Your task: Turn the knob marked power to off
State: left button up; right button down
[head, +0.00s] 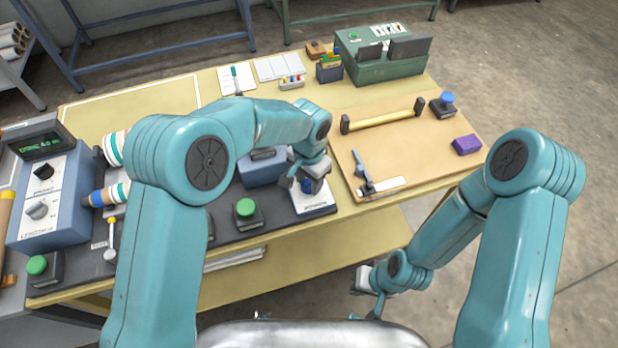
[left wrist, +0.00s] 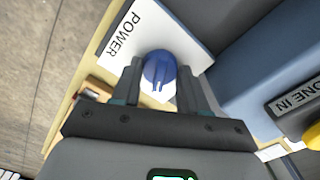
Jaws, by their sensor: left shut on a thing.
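The blue power knob (left wrist: 158,70) sits on a white plate (left wrist: 178,25) marked POWER in the left wrist view. My left gripper (left wrist: 157,85) is shut on this knob, with one dark finger on each side of it. A pale pointer line on the knob faces the gripper's palm. In the head view the knob (head: 307,186) is partly hidden by my left gripper (head: 303,182), and the white plate (head: 318,202) shows below it. No off mark can be read. My right gripper (head: 368,283) is low beyond the table's front edge, and its jaws are too small to read.
A blue-grey box (head: 262,170) stands just left of the knob. A green button (head: 245,208) is on the dark panel nearby. A board with a yellow bar (head: 382,116), a purple block (head: 467,145) and a blue button (head: 447,98) lies to the right.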

pick_arm(q)
jog(key=shift+f+n+b, duration=0.2)
jog(key=shift+n+b, duration=0.8)
jog(key=shift+b, duration=0.15)
jog(key=n+b, duration=0.2)
jog(key=shift+n, duration=0.3)
jog(key=n+b, duration=0.2)
jog(key=n, duration=0.1)
jog(key=shift+r+n, duration=0.1)
jog(key=shift+n, duration=0.2)
jog(key=shift+r+n+b, duration=0.1)
jog(key=shift+n+b, duration=0.75)
jog(key=shift+n, duration=0.95)
jog(key=o, duration=1.1)
jog(key=shift+c, duration=0.2)
jog(key=shift+r, duration=0.15)
